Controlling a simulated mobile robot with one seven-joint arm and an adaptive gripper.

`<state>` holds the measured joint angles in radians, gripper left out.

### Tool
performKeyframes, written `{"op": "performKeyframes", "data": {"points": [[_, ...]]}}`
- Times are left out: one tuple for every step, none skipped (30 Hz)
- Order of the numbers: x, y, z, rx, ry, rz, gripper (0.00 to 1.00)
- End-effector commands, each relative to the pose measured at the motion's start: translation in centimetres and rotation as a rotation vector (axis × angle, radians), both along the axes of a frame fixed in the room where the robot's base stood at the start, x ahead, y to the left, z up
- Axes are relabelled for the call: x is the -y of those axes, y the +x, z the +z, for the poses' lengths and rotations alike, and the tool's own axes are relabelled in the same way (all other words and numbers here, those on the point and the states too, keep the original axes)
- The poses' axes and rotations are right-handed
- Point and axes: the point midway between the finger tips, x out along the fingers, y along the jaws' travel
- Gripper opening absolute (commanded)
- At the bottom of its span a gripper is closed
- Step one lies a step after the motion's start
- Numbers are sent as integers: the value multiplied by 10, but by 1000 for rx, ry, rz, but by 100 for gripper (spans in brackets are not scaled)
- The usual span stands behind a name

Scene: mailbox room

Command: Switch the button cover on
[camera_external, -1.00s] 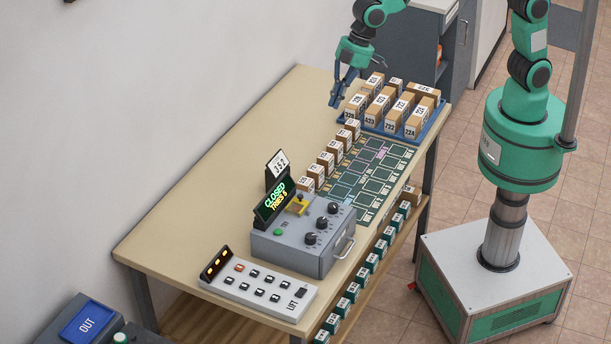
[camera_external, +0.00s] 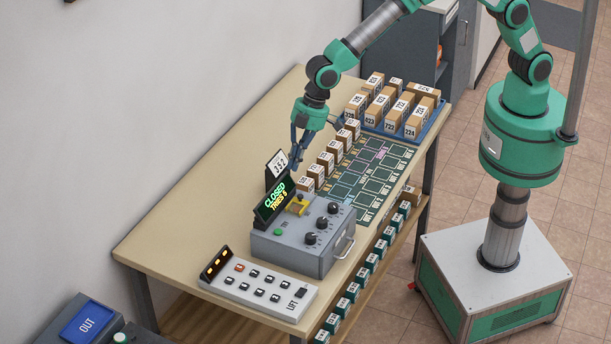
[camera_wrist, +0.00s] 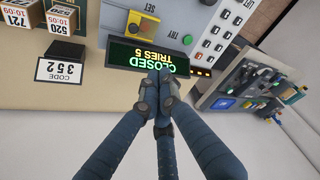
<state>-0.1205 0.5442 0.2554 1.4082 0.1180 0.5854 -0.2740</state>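A yellow cover (camera_external: 298,204) stands on top of a grey control box (camera_external: 285,254), behind a green button (camera_external: 278,232) and beside a sign reading CLOSED, TRIES 5 (camera_external: 272,202). My gripper (camera_external: 295,167) points down above the table, just beyond the sign and near the 352 code card (camera_external: 278,165). In the wrist view, my gripper's fingertips (camera_wrist: 158,82) meet with nothing visible between them, overlapping the lower edge of the sign (camera_wrist: 147,55).
A white keypad panel (camera_external: 262,289) lies at the near end of the table. Several small numbered boxes (camera_external: 327,163) line a green mat (camera_external: 375,172), and a blue tray (camera_external: 427,128) holds larger ones. The table's left side (camera_external: 205,205) is clear.

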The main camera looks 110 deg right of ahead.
Motion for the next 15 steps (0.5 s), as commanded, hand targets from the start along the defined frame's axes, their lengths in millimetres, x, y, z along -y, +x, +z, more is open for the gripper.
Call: {"op": "performKeyframes", "data": {"points": [[-1, 2, -3, -1, 0, 1, 0], [-1, 3, -4, -1, 0, 2, 0], [-2, 3, -6, -1, 0, 3, 0], [-2, 4, -7, -1, 0, 3, 0], [-2, 4, -7, -1, 0, 3, 0], [-2, 4, -8, -1, 0, 3, 0], [-2, 4, -8, -1, 0, 3, 0], [-2, 4, -8, -1, 0, 3, 0], [-2, 4, -8, -1, 0, 3, 0], [-2, 4, -8, -1, 0, 3, 0], [-2, 4, -8, -1, 0, 3, 0], [-2, 4, -8, -1, 0, 3, 0], [-2, 4, -8, -1, 0, 3, 0], [-2, 4, -8, -1, 0, 3, 0], [-2, 4, -8, -2, -1, 3, 0]]}}
